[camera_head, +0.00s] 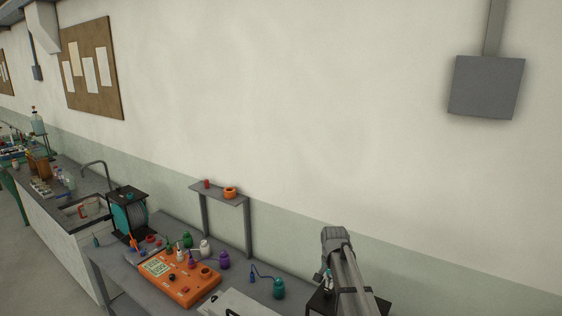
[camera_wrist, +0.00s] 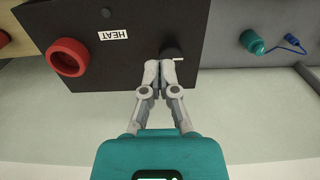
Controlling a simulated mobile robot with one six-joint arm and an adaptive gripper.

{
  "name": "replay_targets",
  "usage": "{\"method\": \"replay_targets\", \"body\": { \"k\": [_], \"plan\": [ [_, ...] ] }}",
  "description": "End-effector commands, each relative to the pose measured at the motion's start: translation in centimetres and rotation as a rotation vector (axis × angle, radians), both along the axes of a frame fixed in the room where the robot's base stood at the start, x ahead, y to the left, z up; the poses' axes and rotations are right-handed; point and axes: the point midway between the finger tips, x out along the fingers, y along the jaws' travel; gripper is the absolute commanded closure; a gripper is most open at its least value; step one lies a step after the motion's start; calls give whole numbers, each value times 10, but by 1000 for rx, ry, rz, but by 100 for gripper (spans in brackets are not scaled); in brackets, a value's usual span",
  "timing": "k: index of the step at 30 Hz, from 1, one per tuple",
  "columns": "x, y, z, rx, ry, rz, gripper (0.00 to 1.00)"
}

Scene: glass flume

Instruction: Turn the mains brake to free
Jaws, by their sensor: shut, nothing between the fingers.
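No part in view carries a readable "mains brake" label, so I cannot tell for certain which one it is. In the wrist view, a dark round knob (camera_wrist: 172,49) with a short white mark sits on a black panel (camera_wrist: 125,62). My gripper (camera_wrist: 161,66) is shut and empty, its fingertips at or just in front of this knob; I cannot tell whether they touch it. The panel also has a white HEAT label (camera_wrist: 114,35) and a red ring (camera_wrist: 68,57). In the head view, my arm hides most of a dark unit (camera_head: 318,303) at the lower right.
A small raised shelf (camera_head: 215,191) stands behind.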

Motion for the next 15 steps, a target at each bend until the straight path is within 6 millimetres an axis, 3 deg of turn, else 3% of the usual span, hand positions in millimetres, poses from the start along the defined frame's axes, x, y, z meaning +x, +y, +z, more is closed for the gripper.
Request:
{"method": "replay_targets", "body": {
  "k": [15],
  "plan": [
    [15, 20, 9, 0, 0, 1, 100]
  ]
}}
